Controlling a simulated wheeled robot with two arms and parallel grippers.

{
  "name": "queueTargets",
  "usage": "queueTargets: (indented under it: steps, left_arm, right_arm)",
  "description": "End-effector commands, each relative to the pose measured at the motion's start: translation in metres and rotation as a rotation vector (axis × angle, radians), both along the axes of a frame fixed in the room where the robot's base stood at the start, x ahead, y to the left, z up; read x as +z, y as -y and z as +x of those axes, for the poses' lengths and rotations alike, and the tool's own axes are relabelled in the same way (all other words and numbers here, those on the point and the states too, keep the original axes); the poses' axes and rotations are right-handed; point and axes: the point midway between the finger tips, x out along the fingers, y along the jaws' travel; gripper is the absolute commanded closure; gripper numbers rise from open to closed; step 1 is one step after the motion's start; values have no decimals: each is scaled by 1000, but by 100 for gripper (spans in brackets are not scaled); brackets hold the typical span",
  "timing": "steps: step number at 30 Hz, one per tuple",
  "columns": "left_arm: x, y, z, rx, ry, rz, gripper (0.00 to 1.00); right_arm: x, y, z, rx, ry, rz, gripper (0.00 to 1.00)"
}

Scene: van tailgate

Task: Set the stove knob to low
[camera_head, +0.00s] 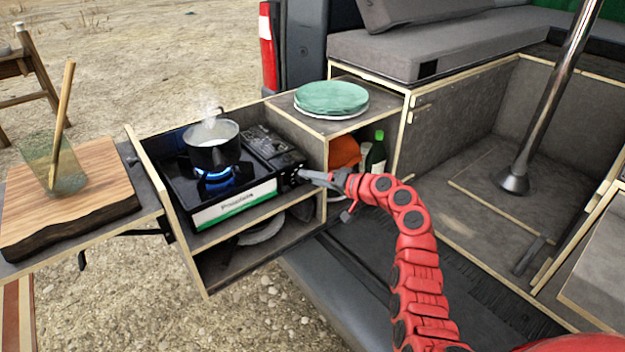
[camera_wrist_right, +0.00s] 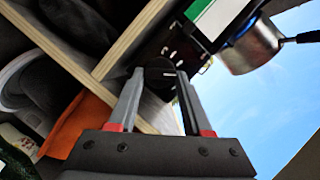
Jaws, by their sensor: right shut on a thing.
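The camping stove (camera_head: 178,188) sits in the wooden pull-out box, with a blue flame burning under a steaming pot (camera_head: 213,153). The stove's dark round knob (camera_wrist_right: 160,74) is on its front right panel and shows a white mark in the wrist view. My right gripper (camera_head: 303,174) reaches the knob from the right, and its fingers (camera_wrist_right: 159,76) are shut on the knob's sides. In the head view the gripper partly hides the knob. My left gripper is not in view.
Green plates (camera_head: 331,97) lie on the box top right of the stove. Below them stand a dark green bottle (camera_head: 376,154) and an orange item (camera_head: 344,152). A cutting board (camera_head: 95,208) with a glass (camera_head: 66,175) is at the left. Wooden box edges surround the stove.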

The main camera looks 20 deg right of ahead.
Motion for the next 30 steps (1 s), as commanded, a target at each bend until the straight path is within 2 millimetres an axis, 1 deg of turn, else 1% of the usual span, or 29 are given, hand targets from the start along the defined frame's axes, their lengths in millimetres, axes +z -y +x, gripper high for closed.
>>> queueTargets:
  steps: [1, 14, 15, 19, 20, 30]
  left_arm:
    - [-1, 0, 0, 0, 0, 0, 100]
    - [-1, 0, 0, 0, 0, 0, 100]
    - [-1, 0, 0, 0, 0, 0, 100]
    - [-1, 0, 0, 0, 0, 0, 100]
    - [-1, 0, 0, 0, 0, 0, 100]
    - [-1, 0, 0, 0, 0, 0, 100]
  right_arm:
    - [-3, 0, 0, 1, -8, 6, 100]
    - [-3, -1, 0, 3, -10, 14, 100]
    - [-3, -1, 0, 3, -10, 14, 49]
    - [-2, 0, 0, 2, -9, 13, 25]
    - [-2, 0, 0, 1, -8, 13, 21]
    - [0, 2, -2, 1, -6, 13, 21]
